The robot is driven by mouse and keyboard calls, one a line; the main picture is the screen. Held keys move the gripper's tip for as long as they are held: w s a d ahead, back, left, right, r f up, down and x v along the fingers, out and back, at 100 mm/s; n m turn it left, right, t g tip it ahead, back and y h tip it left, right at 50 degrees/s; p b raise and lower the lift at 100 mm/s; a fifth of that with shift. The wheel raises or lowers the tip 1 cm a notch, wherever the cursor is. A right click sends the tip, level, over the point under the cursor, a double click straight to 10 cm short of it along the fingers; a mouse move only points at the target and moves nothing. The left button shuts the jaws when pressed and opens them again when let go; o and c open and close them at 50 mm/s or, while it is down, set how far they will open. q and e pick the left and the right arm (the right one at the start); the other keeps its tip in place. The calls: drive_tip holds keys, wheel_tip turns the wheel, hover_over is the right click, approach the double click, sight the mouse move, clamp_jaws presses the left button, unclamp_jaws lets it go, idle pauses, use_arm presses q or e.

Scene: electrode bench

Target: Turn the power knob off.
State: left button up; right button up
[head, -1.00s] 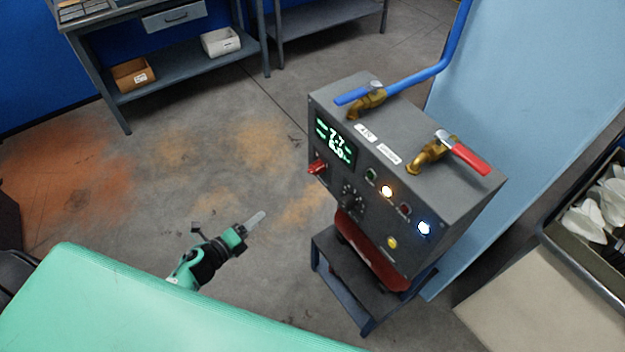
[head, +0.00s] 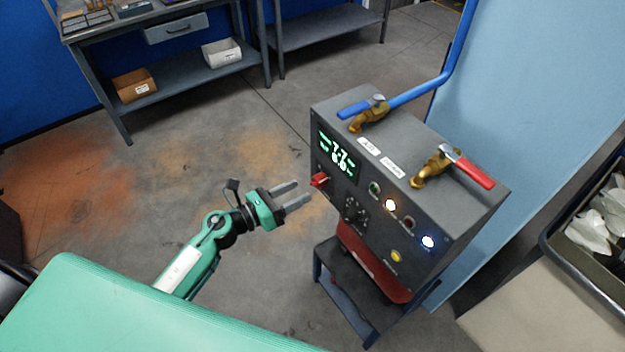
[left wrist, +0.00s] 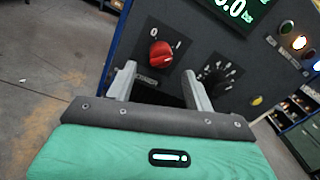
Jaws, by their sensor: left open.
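The red power knob (head: 320,180) sits on the left part of the machine's grey front panel (head: 330,205), below the lit green display. In the left wrist view the red knob (left wrist: 161,54) shows between "0" and "I" marks, with its ridge tilted. My left gripper (head: 298,197) is open and empty, just in front of the panel and apart from the knob. In the left wrist view its two fingers (left wrist: 158,82) point at the panel, with the knob a little beyond and between them. My right gripper is not in view.
A black selector dial (head: 356,210) is right of and below the knob. Lit lamps and a yellow button (head: 396,256) are further right. Blue (head: 360,107) and red (head: 468,168) valve handles are on top. The floor left of the machine is clear.

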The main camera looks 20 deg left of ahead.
sight(313, 185)
use_arm(q)
drive_tip(key=p+x, duration=0.1)
drive_tip(key=x, duration=0.3)
drive_tip(key=shift+w+r, duration=0.1)
drive_tip(key=shift+w, duration=0.05)
drive_tip(key=shift+w+d, duration=0.5)
drive_tip(key=shift+c, duration=0.4)
drive_tip(key=c, duration=0.9)
drive_tip(key=shift+n+p, duration=0.45)
drive_tip(key=shift+n, duration=0.85)
drive_tip(key=shift+n+p, duration=0.3)
drive_tip(key=shift+n, duration=0.6)
drive_tip(key=n+p, duration=0.1)
drive_tip(key=n, duration=0.2)
drive_tip(key=shift+n, duration=0.3)
drive_tip(key=shift+s+n+p, duration=0.1)
drive_tip(key=shift+n+p, duration=0.25)
drive_tip(key=shift+n, duration=0.65)
drive_tip(key=n+p, duration=0.1)
drive_tip(key=n, duration=0.3)
drive_tip(key=shift+n+t, duration=0.3)
drive_tip(key=shift+d+n+p, duration=0.1)
drive_tip(key=shift+n+p, duration=0.8)
drive_tip(key=shift+n, duration=1)
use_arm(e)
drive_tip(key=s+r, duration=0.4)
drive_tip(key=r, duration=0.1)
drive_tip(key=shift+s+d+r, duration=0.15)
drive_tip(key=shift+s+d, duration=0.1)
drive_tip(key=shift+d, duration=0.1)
